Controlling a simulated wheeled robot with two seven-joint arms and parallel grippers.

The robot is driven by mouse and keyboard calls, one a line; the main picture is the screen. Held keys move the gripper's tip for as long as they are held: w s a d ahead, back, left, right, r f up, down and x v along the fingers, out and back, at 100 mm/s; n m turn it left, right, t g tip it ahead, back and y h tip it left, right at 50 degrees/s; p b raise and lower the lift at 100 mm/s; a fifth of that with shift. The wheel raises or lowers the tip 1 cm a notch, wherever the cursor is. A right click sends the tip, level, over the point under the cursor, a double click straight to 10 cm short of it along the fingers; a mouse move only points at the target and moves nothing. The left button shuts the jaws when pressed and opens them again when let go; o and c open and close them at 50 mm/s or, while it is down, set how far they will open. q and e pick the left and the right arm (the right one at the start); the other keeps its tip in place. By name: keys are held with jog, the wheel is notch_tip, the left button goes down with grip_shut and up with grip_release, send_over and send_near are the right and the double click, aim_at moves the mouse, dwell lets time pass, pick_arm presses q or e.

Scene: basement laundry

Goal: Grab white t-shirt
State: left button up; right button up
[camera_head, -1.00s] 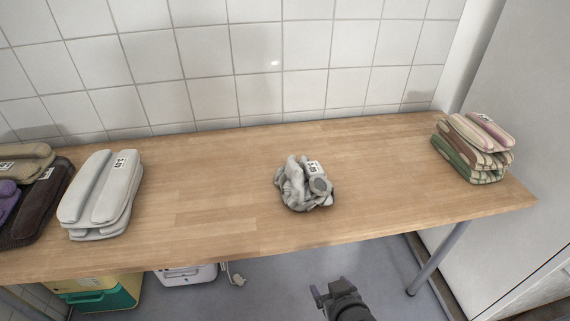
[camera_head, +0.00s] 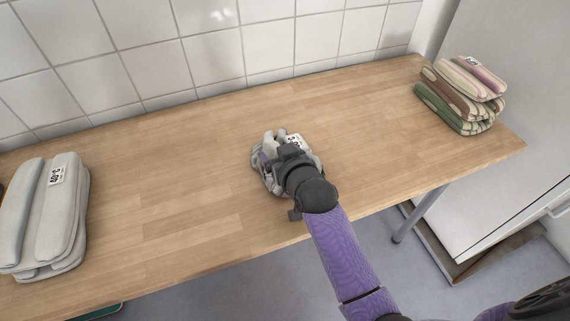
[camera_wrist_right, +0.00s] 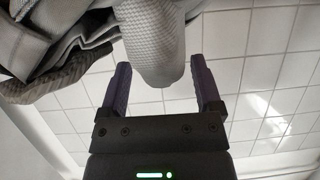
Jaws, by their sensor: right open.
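A crumpled white-grey cloth (camera_head: 268,181), apparently the t-shirt, lies on the wooden table near its middle, with a small printed tag on top. My right gripper (camera_head: 272,157) is over it and hides much of it. In the right wrist view, a rounded fold of pale textured cloth (camera_wrist_right: 155,45) hangs between the two spread fingers of my right gripper (camera_wrist_right: 159,85). The fingers stand apart on either side of the fold, open. My left gripper is not in view.
A folded light grey stack (camera_head: 45,215) with a tag lies at the table's left. A folded striped and green stack (camera_head: 462,95) lies at the right end. A tiled wall (camera_head: 150,45) stands behind.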

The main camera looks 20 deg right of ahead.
jog(key=shift+w, duration=0.15)
grip_shut()
dwell(0.4)
